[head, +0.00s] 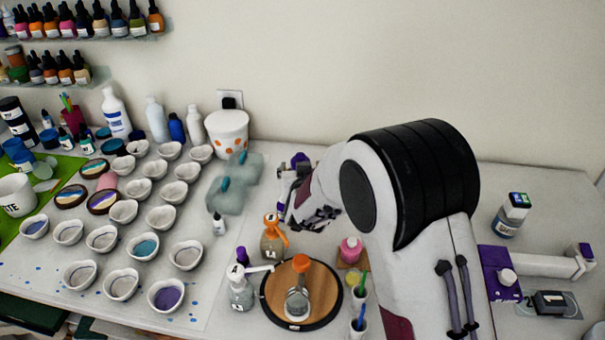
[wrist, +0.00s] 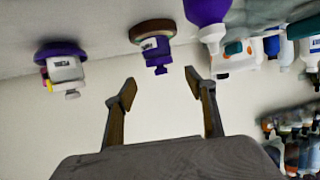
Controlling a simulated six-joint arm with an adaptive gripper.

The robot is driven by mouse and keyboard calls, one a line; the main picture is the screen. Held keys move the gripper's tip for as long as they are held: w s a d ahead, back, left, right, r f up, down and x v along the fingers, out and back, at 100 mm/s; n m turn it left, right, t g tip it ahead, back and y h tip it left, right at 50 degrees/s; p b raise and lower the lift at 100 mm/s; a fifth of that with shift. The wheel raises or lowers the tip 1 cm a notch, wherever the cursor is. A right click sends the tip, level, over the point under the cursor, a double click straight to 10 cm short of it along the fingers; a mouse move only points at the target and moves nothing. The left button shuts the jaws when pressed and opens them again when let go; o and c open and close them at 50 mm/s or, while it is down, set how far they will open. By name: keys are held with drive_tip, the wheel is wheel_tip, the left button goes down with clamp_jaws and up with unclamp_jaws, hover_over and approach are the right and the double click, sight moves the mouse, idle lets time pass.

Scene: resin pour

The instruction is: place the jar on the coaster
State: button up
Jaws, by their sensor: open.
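In the wrist view, where things hang upside down, a small white labelled jar (wrist: 66,72) stands against a purple round base (wrist: 58,48). Beside it a purple container with a white label (wrist: 153,46) meets a brown-rimmed round disc that looks like a coaster (wrist: 152,27). I cannot tell which jar and coaster are meant. My gripper (wrist: 158,85) is open, with nothing between its fingers, apart from both. In the head view my gripper (head: 314,217) is above the table, and my arm hides much of what lies behind it.
A round wooden board (head: 328,306) holds an orange-topped bottle (head: 298,299). A white pump bottle (head: 240,292) and an orange-topped bottle (head: 272,242) stand close by. Several white cups (head: 185,256) crowd the left; a spotted white tub (head: 227,137) stands near the wall.

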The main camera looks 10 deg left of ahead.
drive_tip(key=shift+v, duration=2.35)
drive_tip(key=s+d+r+g, duration=0.3)
drive_tip(key=s+d+r, duration=0.8)
drive_tip(key=s+d, duration=0.2)
drive_tip(key=s+d+g+h, duration=0.1)
drive_tip(key=s+d, duration=0.4)
drive_tip(key=s, duration=0.4)
drive_tip(key=s+d+m+g+h, duration=0.1)
drive_tip(key=s+d+g, duration=0.1)
drive_tip(key=s+d, duration=0.3)
drive_tip(key=s+d+f+m+g, duration=0.1)
drive_tip(key=s+d, duration=0.4)
drive_tip(key=s, duration=0.7)
drive_tip(key=shift+s+g+h, duration=0.3)
drive_tip(key=shift+s+h, duration=0.05)
drive_tip(key=shift+h, duration=0.05)
